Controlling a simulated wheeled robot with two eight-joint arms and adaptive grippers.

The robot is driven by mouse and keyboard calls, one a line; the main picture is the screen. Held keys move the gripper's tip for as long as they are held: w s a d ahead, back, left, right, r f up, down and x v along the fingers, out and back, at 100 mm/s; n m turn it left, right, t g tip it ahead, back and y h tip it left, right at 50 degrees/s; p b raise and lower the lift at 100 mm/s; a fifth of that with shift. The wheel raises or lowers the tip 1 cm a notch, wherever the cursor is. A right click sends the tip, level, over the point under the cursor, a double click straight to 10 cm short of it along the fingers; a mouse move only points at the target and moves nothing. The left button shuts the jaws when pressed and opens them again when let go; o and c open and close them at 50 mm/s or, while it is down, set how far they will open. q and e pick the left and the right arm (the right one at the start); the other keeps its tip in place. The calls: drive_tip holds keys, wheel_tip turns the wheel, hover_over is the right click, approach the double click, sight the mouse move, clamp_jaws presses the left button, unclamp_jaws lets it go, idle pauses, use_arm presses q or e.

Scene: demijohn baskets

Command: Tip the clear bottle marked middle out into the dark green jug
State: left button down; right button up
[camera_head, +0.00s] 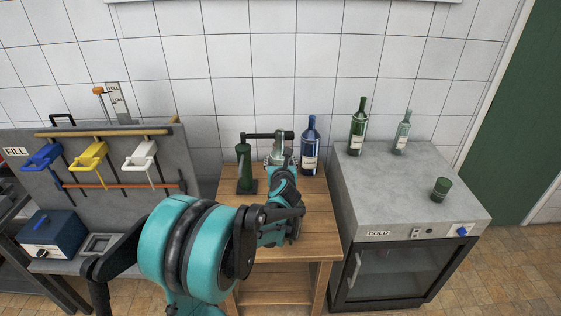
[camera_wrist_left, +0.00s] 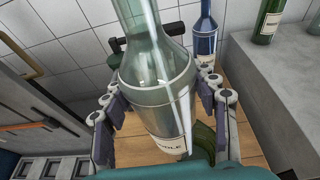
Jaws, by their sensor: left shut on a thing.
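My left gripper (camera_head: 279,162) is shut on the clear bottle (camera_wrist_left: 158,85), above the wooden table. The bottle's pale label ends in letters that fit "middle"; its neck points up, out of the top of the wrist view. In the head view only its upper part (camera_head: 279,143) shows above my gripper. A dark green curved thing (camera_wrist_left: 205,142) shows partly behind the bottle in the wrist view; I cannot tell whether it is the jug. A small dark green vessel (camera_head: 441,189) stands on the grey counter at the right. My right gripper is not in view.
A green stand (camera_head: 244,166) with a black lever stands close left of the held bottle. A blue bottle (camera_head: 310,146) stands on the wooden table (camera_head: 318,215). A green bottle (camera_head: 357,128) and a pale clear bottle (camera_head: 402,133) stand on the counter (camera_head: 385,190).

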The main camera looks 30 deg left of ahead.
use_arm(q)
drive_tip(key=s+a+f+m+y+b, duration=0.2)
drive_tip(key=s+a+f+m+b, duration=0.1)
drive_tip(key=f+m, duration=0.4)
drive_tip(key=s+a+f+m+y+b, duration=0.2)
drive_tip(key=a+f+m+y+b, duration=0.1)
drive_tip(key=a+f+m+b, duration=0.3)
drive_tip(key=shift+s+f+m+g+y+b, duration=0.35)
drive_tip(key=shift+f+b, duration=0.55)
drive_tip(key=shift+f, duration=0.3)
idle(0.4)
